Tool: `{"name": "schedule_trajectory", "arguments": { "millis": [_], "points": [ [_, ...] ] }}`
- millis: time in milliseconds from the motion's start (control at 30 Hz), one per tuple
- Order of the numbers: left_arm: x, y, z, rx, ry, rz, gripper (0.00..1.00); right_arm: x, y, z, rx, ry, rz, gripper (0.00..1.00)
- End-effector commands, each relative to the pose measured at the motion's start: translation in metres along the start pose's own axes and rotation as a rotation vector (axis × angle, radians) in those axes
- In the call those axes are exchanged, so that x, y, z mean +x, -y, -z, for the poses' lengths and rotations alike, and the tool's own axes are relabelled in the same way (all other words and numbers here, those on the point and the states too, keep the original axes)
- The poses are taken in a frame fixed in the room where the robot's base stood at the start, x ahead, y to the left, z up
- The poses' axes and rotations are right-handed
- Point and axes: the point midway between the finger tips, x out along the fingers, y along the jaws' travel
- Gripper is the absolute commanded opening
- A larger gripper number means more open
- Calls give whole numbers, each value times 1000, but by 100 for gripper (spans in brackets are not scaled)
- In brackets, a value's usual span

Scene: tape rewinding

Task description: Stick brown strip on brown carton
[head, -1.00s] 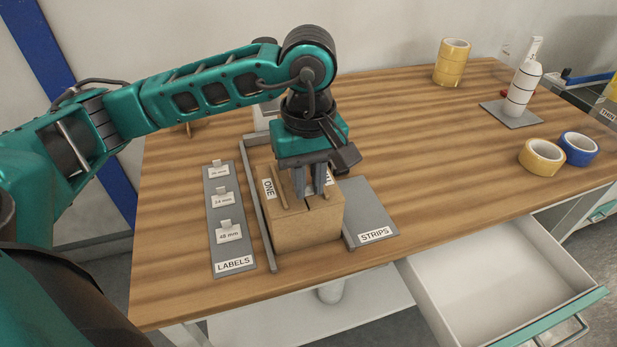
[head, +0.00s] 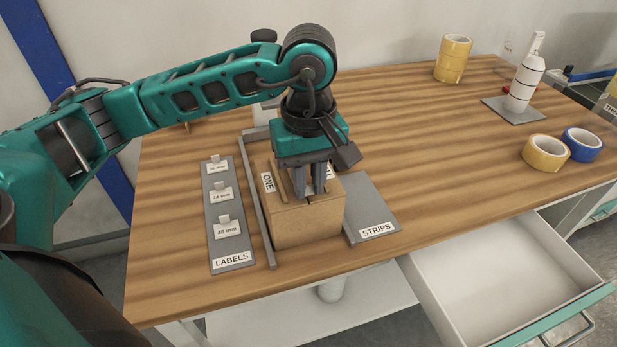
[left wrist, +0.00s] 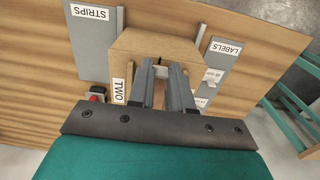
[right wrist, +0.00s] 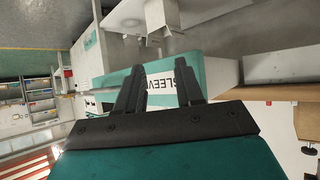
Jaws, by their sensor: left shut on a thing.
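The brown carton (head: 308,225) stands on the table between the grey rails, with a label ONE on its top. It also shows in the left wrist view (left wrist: 150,43), where a label TWO shows. My left gripper (head: 309,194) points down at the carton's top, fingertips at its surface near the middle seam. It is shut on a thin piece, seemingly the brown strip, mostly hidden between the fingers. A thin brown bar (head: 285,181) lies beside it on the carton's top. My right gripper (right wrist: 159,68) is open and empty, facing a SLEEVE label, away from the carton.
A grey STRIPS plate (head: 370,205) lies right of the carton, with no strip visible on it. A grey LABELS plate (head: 231,256) with several tags lies left. Tape rolls (head: 545,153) and a white bottle (head: 524,80) stand at the right. An open drawer (head: 500,270) juts out in front.

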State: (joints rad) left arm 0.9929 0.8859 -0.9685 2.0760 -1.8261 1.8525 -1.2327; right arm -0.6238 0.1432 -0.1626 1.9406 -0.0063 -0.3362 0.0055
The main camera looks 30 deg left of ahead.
Motion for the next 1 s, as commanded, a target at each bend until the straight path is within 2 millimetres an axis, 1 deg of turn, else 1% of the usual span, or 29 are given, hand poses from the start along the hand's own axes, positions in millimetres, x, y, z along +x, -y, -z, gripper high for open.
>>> {"name": "schedule_trajectory", "arguments": {
  "millis": [267,667,933,967,1000],
  "points": [
    [0,0,0,0,0,0,0,0,0,-1,0,0,0,37],
    [8,0,0,0,-1,0,0,7,0,-10,0,1,0,37],
    [7,0,0,0,0,0,0,7,1,-10,1,1,0,37],
    [7,0,0,0,0,0,21,7,1,-10,0,1,0,37],
    [7,0,0,0,0,0,25,6,1,-10,1,1,0,37]
  ]
}}
